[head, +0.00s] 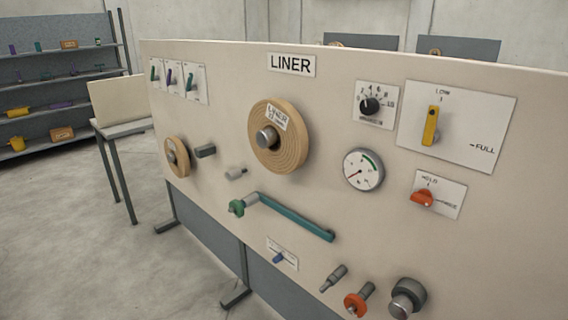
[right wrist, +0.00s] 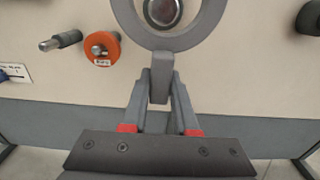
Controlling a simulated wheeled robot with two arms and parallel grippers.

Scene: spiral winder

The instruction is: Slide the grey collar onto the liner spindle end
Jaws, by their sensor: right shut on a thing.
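The grey collar (right wrist: 125,18) is a flat ring with a tab, at the top of the right wrist view. My right gripper (right wrist: 160,88) is shut on that tab, below the ring. A silver round end with a dark rim (right wrist: 162,10) shows through the ring's opening. I cannot tell whether the collar is around this end or only in front of it. It seems to be the dark grey hub with a silver end (head: 407,297) in the head view. The LINER roll (head: 275,152) has its own silver spindle end (head: 267,138). Neither gripper shows in the head view.
An orange collar (head: 356,304) on a peg, also in the right wrist view (right wrist: 102,45), and a bare grey peg (head: 333,278) stick out left of the hub. A dark roller (right wrist: 310,17) is on the right. A teal crank arm (head: 292,217) sits higher on the panel.

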